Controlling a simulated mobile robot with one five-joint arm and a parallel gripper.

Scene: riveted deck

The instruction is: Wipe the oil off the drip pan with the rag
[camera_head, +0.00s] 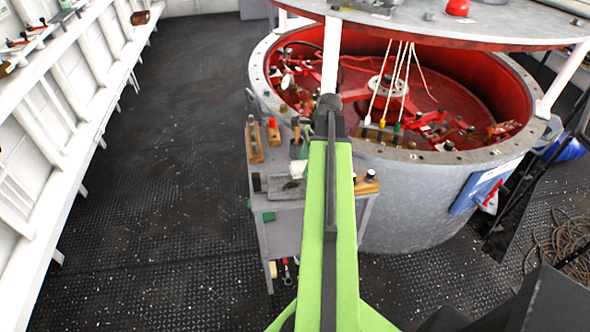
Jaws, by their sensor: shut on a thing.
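My green arm reaches up the middle of the view and ends in a dark joint over a small grey work stand. My gripper cannot be made out; the arm hides that area. A flat grey pan-like piece (285,187) lies on the stand top, partly covered by my arm; it may be the drip pan. A small grey-green bit (298,168) sits at its far edge, too small to tell whether it is the rag. No oil can be made out.
Wooden blocks with tools (254,143) stand on the work stand (262,160). Behind is a large round grey drum (420,205) with a red inside and hanging cords. A white ribbed wall (50,130) runs along the left. Dark deck (165,180) between is clear; rope (560,245) lies right.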

